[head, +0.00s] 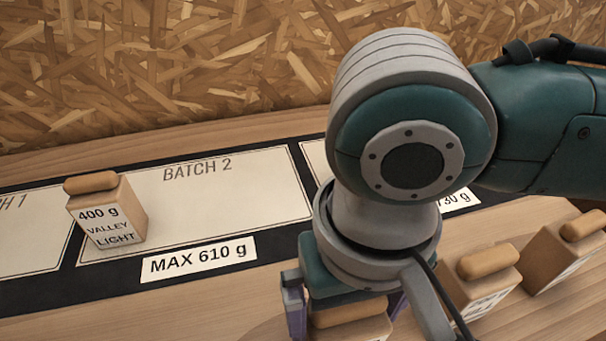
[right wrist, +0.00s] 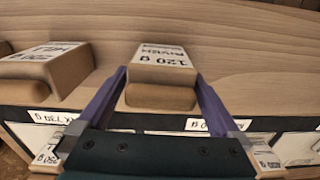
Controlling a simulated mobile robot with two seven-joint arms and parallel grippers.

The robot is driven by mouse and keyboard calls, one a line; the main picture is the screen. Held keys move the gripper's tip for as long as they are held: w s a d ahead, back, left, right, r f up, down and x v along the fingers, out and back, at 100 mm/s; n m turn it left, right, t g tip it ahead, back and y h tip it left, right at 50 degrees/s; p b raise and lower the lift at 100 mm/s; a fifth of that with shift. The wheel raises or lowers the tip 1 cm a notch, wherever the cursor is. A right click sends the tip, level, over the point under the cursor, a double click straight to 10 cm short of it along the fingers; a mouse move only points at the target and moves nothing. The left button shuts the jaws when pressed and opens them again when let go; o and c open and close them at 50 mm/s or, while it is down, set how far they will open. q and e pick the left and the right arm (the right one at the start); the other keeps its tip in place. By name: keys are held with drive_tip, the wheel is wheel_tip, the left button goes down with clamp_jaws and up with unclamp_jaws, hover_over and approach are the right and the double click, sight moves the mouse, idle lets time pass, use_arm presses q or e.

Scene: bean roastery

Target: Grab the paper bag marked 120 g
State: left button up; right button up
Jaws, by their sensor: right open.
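The paper bag marked 120 g (right wrist: 160,75) stands on the wooden table, its label upside down in the right wrist view. In the head view its rolled top (head: 350,312) shows below my right gripper (head: 346,318), which hides most of the bag. My right gripper is open, with one purple finger on each side of the bag, as the right wrist view (right wrist: 161,76) shows. I cannot tell whether either finger touches it. My left gripper is not in view.
A 400 g VALLEY LIGHT bag (head: 108,215) stands on the BATCH 2 mat (head: 230,195), labelled MAX 610 g (head: 200,259). Two more bags, one near (head: 480,282) and one farther right (head: 568,255), stand right of my gripper. A chipboard wall (head: 180,70) rises behind.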

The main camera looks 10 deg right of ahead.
drive_tip(key=c, duration=1.2)
drive_tip(key=shift+r, duration=0.1)
